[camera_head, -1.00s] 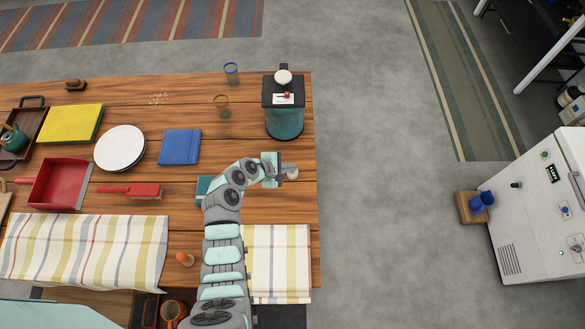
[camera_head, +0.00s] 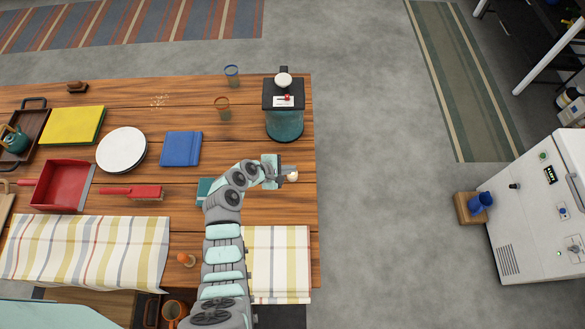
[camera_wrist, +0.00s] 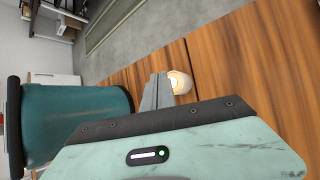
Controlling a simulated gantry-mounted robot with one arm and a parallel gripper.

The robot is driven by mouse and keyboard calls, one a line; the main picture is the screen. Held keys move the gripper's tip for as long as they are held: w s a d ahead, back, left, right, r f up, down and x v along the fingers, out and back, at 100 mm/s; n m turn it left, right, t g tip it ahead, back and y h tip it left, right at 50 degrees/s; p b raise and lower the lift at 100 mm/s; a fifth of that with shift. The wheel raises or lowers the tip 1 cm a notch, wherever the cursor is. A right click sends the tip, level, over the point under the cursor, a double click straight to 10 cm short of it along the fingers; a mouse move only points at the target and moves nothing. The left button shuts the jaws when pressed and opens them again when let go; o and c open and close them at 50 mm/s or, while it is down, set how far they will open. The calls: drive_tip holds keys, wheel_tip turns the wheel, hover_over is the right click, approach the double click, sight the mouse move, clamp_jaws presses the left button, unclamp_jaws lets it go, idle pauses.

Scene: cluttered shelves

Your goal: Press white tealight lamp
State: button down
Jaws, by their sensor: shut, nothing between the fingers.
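The white tealight lamp (camera_head: 294,177) is a small pale round thing near the right edge of the wooden table, just beside my fingertips. In the wrist view the lamp (camera_wrist: 181,83) stands on the wood with a warm yellow-orange glow. My gripper (camera_head: 287,171) is shut and empty, low over the table. In the wrist view the narrow grey fingers of my gripper (camera_wrist: 157,92) reach to the lamp's left side and overlap its edge. I cannot tell whether they touch it.
A teal appliance with a black top (camera_head: 285,122) stands behind my gripper. A striped cloth (camera_head: 278,262) lies in front. A blue book (camera_head: 181,148), white plate (camera_head: 122,148) and red brush (camera_head: 135,192) lie left. Wood is bare around the lamp; the table's right edge is close.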

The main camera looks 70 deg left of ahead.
wheel_tip(320, 180, up, 6)
drive_tip(key=p, duration=0.6)
